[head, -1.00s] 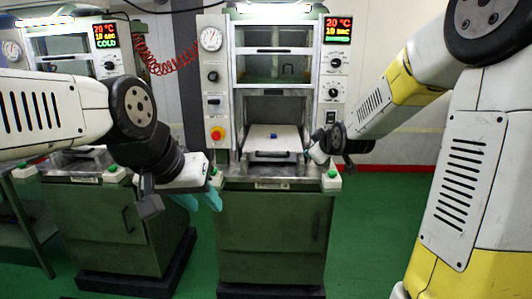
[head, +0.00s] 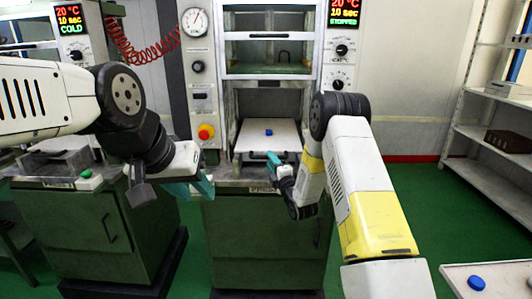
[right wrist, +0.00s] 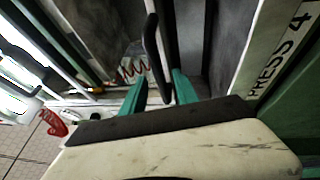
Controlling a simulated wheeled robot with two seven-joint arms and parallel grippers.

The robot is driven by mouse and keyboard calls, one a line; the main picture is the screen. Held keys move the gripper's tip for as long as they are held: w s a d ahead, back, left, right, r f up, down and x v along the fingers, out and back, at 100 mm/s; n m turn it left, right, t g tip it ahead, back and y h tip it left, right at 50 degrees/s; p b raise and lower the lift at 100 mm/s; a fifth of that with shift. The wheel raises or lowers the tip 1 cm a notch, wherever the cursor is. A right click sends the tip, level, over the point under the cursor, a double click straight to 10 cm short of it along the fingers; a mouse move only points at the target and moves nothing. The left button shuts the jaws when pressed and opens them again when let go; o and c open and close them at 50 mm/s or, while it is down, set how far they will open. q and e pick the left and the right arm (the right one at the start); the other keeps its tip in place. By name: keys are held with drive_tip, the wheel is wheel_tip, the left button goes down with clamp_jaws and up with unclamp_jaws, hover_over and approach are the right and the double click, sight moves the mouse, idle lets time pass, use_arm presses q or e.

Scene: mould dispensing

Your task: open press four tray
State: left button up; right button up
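Press four (head: 212,100) stands in the middle of the head view. Its lower opening holds a pale tray (head: 255,130) with a small blue piece (head: 268,132) on top. A dark handle (head: 262,156) runs across the tray's front. My right gripper (head: 276,163) is at the right part of this handle. In the right wrist view the dark handle (right wrist: 155,45) lies between the two teal fingers of my right gripper (right wrist: 159,88), which stand apart with gaps beside it. My left gripper (head: 192,188) is empty, its fingers apart, in front of the press's left side.
Another press (head: 75,210) stands to the left, its display reading COLD. Press four's display (head: 344,13) reads STOPPED. Shelves (head: 490,140) stand at the right. A surface with a blue round thing (head: 476,283) shows bottom right. Green floor between is free.

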drive_tip(key=x, duration=0.5)
drive_tip(key=shift+w+a, duration=0.15)
drive_tip(key=shift+w, duration=0.2)
drive_tip(key=shift+r, duration=0.1)
clamp_jaws()
drive_tip(key=shift+r, duration=0.1)
